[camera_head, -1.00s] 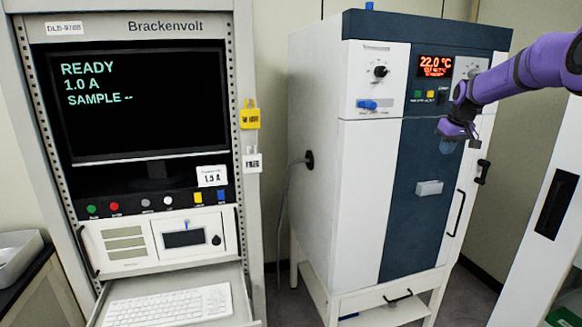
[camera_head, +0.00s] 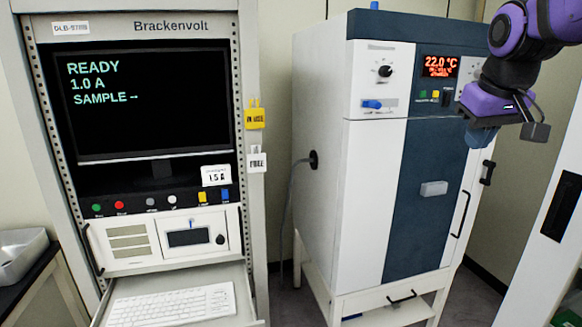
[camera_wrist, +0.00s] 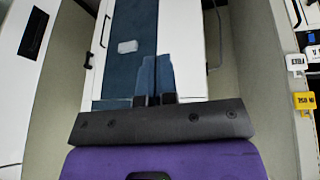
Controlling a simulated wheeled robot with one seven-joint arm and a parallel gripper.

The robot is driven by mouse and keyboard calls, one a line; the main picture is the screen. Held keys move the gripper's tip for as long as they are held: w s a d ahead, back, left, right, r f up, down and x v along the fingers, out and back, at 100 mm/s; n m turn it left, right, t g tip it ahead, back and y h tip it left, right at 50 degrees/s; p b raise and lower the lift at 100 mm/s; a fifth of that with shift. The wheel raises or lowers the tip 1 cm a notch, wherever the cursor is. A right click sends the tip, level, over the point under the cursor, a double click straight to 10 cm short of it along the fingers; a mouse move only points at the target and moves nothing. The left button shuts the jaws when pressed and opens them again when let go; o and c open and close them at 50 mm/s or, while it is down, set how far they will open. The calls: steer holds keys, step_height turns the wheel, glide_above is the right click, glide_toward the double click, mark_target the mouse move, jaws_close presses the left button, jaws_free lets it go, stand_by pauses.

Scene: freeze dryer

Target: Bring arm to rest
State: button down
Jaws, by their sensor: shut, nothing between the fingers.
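My purple arm comes in from the upper right in the head view. My gripper (camera_head: 480,134) hangs in front of the freeze dryer's upper right front and points down. In the wrist view my gripper (camera_wrist: 155,75) shows its two blue fingers side by side, shut with nothing between them. The freeze dryer (camera_head: 345,190) is a white cabinet with a dark blue front strip. Its display reads 22.0 °C. Its door appears closed. My gripper looks apart from the cabinet, but the exact gap is hard to tell.
A rack (camera_head: 250,215) with a monitor (camera_head: 150,105) reading READY stands at the left, its keyboard (camera_head: 170,305) on a pulled-out drawer. Yellow (camera_head: 254,117) and white (camera_head: 257,161) tags hang on its side. A white cabinet (camera_head: 545,245) stands at the right.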

steer(key=s+a+f, duration=0.1)
steer(key=s+f, duration=0.2)
steer(key=s, duration=0.6)
steer(key=s+a+f+m, duration=0.1)
steer(key=s+f, duration=0.3)
steer(key=s, duration=0.6)
steer(key=shift+s+a+y, duration=0.15)
steer(key=shift+s+y, duration=0.05)
steer(key=shift+y, duration=0.2)
